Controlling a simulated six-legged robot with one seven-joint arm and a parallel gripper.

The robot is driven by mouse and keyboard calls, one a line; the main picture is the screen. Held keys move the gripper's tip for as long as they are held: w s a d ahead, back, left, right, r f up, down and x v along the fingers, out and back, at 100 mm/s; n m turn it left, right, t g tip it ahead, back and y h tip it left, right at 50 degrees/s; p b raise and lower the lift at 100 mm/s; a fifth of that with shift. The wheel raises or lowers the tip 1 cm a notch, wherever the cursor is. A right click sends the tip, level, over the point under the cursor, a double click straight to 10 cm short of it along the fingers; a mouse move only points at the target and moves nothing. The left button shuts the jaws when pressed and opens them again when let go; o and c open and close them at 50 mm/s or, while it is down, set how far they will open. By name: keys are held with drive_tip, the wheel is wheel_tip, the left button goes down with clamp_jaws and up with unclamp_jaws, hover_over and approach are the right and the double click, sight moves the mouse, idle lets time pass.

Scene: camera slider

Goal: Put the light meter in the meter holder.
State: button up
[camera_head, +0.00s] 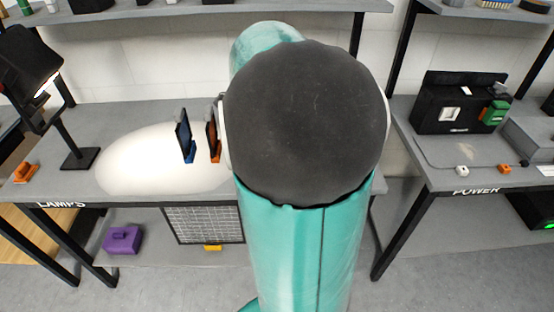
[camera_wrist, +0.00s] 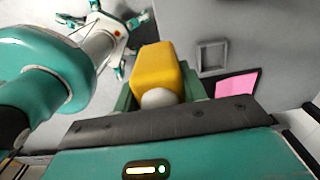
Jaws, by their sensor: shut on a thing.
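The light meter, a yellow block (camera_wrist: 158,70) with a white dome (camera_wrist: 159,98) at its near end, shows in the wrist view. My gripper (camera_wrist: 160,90) is shut on it, with green fingers partly visible at both sides. In the head view, my own arm covers the middle, and neither the gripper nor the meter can be seen. A grey square frame with a recess (camera_wrist: 212,58) lies beyond and right of the meter in the wrist view, apart from it. It may be the meter holder; I cannot tell for sure.
A pink square (camera_wrist: 237,86) is beside the grey frame. A black case (camera_head: 455,105) stands on the power table.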

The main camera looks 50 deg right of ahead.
drive_tip(key=d+f, duration=0.3)
drive_tip(key=d, duration=0.1)
drive_tip(key=w+d+f, duration=0.1)
drive_tip(key=d+f, duration=0.2)
drive_tip(key=d, duration=0.2)
drive_tip(key=w+d+f, duration=0.1)
drive_tip(key=d+f, duration=0.3)
drive_tip(key=d, duration=0.1)
drive_tip(key=shift+f, duration=1.55)
drive_tip(key=shift+f, duration=0.15)
drive_tip(key=o, duration=1.1)
